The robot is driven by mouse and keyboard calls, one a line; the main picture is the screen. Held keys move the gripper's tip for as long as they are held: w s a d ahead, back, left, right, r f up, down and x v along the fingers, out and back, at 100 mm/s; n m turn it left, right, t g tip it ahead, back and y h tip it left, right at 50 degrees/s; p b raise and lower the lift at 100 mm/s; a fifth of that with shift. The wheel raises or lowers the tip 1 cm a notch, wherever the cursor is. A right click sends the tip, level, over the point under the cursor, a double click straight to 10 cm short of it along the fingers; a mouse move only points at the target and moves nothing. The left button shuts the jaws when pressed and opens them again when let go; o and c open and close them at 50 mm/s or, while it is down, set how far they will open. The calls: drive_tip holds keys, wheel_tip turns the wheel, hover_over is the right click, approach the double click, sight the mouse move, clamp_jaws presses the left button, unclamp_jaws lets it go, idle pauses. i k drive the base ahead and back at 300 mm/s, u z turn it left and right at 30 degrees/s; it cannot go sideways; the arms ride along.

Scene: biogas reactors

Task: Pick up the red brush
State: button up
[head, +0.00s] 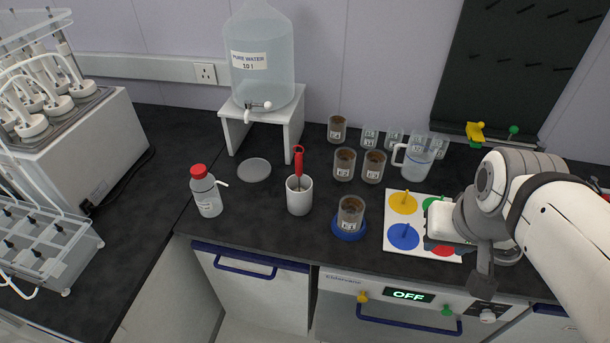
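The red brush (298,161) stands in a white cup (300,197) near the middle of the dark bench. Its red handle sticks up out of the cup and leans slightly; its lower end is hidden inside the cup. My gripper (483,272) is at the right, over the bench's front edge beside the board with coloured discs, well apart from the brush. I see it from behind and above, with my arm covering part of it, so its opening does not show.
A red-capped wash bottle (208,194) stands left of the cup. A water tank (260,60) on a white stand (292,118) is behind. Several brown-filled beakers (344,164), one on a blue disc (346,232), and a clear jug (417,160) stand to the right.

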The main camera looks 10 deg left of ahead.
sight(299, 158)
drive_tip(key=u, duration=0.15)
drive_tip(key=k, duration=0.15)
drive_tip(key=z, duration=2.35)
drive_tip(key=k, duration=1.75)
drive_tip(key=u, duration=1.1)
drive_tip(key=i, duration=1)
